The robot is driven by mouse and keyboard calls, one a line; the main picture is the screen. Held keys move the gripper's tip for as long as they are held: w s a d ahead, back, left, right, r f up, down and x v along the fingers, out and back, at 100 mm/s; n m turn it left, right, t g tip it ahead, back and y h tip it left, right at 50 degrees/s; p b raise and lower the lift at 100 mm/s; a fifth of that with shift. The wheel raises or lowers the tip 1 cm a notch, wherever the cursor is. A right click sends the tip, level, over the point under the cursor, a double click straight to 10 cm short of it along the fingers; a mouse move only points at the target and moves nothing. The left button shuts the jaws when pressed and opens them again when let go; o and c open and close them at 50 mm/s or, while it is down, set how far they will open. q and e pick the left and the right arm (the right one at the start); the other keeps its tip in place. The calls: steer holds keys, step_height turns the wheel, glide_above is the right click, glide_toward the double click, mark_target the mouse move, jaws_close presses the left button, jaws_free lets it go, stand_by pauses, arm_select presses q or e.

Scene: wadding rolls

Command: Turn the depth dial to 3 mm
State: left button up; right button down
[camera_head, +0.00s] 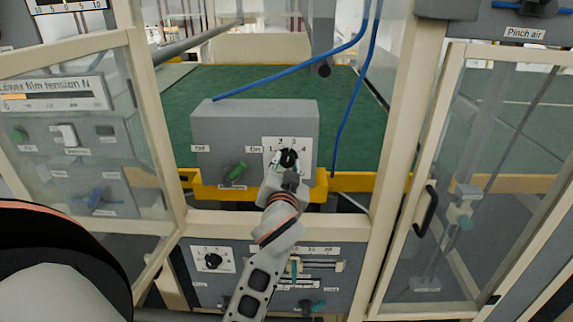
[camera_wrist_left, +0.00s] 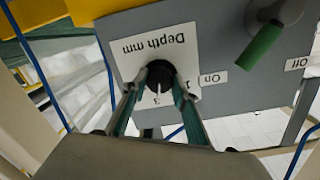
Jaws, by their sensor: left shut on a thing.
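The depth dial (camera_head: 289,158) is a round black knob on a white scale plate (camera_head: 302,143) marked 1 to 4, on the front of a grey box. In the left wrist view the dial (camera_wrist_left: 159,75) appears upside down, under the words "Depth mm". A white pointer line on it points down in that view, toward the number edge; its exact number cannot be read. My left gripper (camera_head: 287,165) is shut on the dial, with the teal fingers (camera_wrist_left: 156,100) on either side of it. The fingers hide part of the scale. My right gripper is not in view.
A green switch lever (camera_head: 235,172) between Off and On labels sits left of the dial. Open glazed doors (camera_head: 75,125) and (camera_head: 480,160) flank the opening. A lower panel (camera_head: 340,290) holds another dial (camera_head: 212,261). Blue hoses (camera_head: 345,125) hang near the box.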

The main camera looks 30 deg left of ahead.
arm_select(q)
steer(key=shift+m, duration=0.7)
steer(key=o, duration=1.1)
